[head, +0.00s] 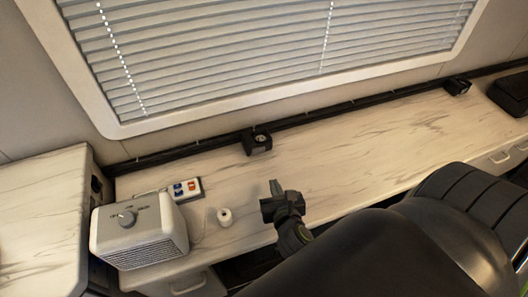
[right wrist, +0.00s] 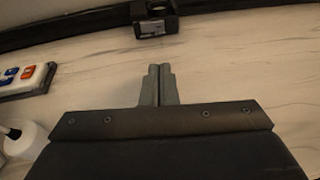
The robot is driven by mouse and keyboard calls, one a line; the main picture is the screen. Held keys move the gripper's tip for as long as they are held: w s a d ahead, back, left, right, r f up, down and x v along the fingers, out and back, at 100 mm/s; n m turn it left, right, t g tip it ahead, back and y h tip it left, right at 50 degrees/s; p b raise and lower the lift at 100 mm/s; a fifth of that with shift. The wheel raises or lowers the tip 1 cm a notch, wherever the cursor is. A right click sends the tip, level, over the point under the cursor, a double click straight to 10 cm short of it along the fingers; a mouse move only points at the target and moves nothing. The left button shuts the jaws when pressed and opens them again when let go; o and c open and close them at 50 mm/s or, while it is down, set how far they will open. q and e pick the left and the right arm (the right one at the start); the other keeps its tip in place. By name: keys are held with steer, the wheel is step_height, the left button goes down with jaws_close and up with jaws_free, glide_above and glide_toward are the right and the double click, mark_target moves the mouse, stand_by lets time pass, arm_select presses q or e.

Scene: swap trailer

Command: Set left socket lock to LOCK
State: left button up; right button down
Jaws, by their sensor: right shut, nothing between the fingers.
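The left socket (head: 257,143) is a small black block on the black rail along the back of the marbled counter. It also shows at the top of the right wrist view (right wrist: 154,19), with a pale label on its front face. Its lock position is too small to read. My right gripper (head: 277,190) is shut and empty above the counter, in front of the left socket and apart from it. In the right wrist view its closed fingertips (right wrist: 158,70) point toward the socket. A second black socket (head: 457,87) sits farther right on the rail. My left gripper is not in view.
A grey heater-like box (head: 140,231) with a knob stands at the counter's left. Beside it are a panel with red and blue switches (head: 186,188) and a white roll (head: 225,216). A window with blinds (head: 260,50) is behind. The counter's middle (head: 345,150) is clear.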

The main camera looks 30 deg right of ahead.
steer(key=b, duration=0.7)
glide_toward(262, 151)
steer(key=x, duration=0.5)
steer(key=shift+f, duration=0.3)
steer(key=shift+w+d+r+b, duration=0.1)
steer(key=shift+w+d+b, duration=0.2)
steer(key=shift+w+b, duration=0.3)
